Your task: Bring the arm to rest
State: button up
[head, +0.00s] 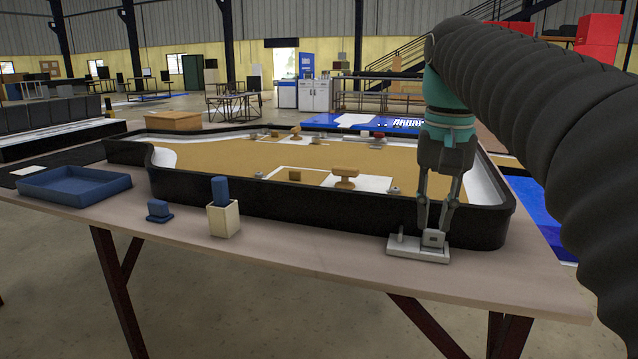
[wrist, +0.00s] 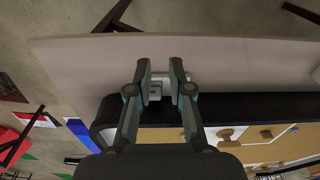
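My gripper (head: 436,226) is low over the near right part of the table, above a small light-grey device (head: 405,251) with a raised block and a short peg. In the wrist view my gripper (wrist: 162,68) has its two fingers apart, with part of the grey device (wrist: 155,91) showing between and behind them. The fingertips are close to the raised block; whether they touch it is hard to tell. Nothing is seen lifted. My arm comes in from the right of the head view.
A black-walled tray (head: 320,204) with a tan floor fills the table's middle. On the table (head: 300,252) to its left stand a blue tray (head: 75,195), a small blue piece (head: 158,211) and a beige holder (head: 223,220) with a blue block (head: 220,190). The front table strip between holder and device is clear.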

jog(key=s+f+n+t, duration=0.1)
jog(key=s+f+t, duration=0.1)
jog(key=s+f, duration=0.5)
jog(key=s+a+f+n+t, duration=0.1)
jog(key=s+f, duration=0.6)
jog(key=f, duration=0.8)
jog(key=shift+s+n+t, duration=0.25)
jog(key=shift+n+t, duration=0.35)
jog(key=shift+t, duration=0.4)
